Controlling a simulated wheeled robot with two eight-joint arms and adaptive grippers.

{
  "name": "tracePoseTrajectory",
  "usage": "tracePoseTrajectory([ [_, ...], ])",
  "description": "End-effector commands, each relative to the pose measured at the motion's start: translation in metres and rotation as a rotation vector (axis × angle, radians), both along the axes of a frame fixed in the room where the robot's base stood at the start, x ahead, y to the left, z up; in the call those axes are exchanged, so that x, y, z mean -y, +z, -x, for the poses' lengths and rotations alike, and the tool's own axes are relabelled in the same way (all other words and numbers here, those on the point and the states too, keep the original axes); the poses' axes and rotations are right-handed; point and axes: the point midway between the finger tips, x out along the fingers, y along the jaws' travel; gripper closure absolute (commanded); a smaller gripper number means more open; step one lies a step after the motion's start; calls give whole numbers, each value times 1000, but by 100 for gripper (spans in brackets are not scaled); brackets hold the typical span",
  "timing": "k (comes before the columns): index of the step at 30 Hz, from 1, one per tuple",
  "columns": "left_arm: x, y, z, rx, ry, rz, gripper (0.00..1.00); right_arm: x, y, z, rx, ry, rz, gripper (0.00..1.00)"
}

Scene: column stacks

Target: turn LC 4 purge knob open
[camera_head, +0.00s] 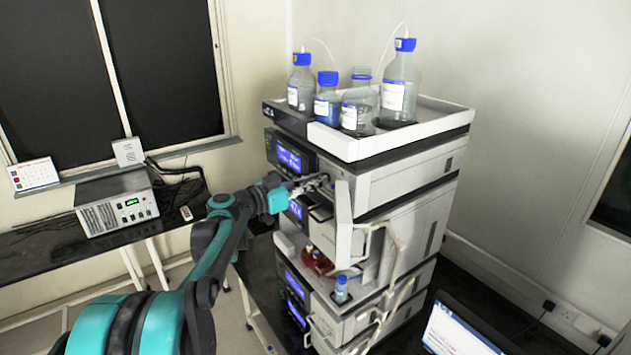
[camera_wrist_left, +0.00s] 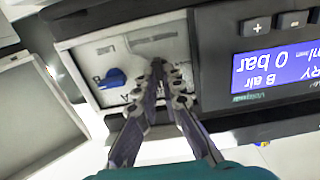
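The stack of LC modules (camera_head: 400,182) stands in the middle of the head view, and my left gripper (camera_head: 318,181) reaches its upper front. In the left wrist view, turned upside down, a white valve panel (camera_wrist_left: 88,52) carries a blue knob (camera_wrist_left: 112,78) beside a letter B. My left gripper (camera_wrist_left: 166,68) has its two fingertips close together at the panel, just right of that knob and near a letter A. A second knob, if there is one, is hidden by the fingers; I cannot tell whether they hold anything. My right gripper is not in view.
A blue display (camera_wrist_left: 277,65) reading 0 bar sits beside the panel. An opened front door (camera_head: 343,222) sticks out near my gripper. Bottles (camera_head: 399,88) with tubing stand in the top tray (camera_head: 440,119). A laptop (camera_head: 458,335) is at lower right.

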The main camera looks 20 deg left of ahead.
Motion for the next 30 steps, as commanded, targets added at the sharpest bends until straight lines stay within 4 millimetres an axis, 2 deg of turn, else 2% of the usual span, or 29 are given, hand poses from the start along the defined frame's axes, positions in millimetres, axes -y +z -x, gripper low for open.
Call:
tracePoseTrajectory([
  [14,0,-1,0,-34,0,56,100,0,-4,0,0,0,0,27],
  [30,-2,-2,-1,-262,1,445,100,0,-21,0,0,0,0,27],
])
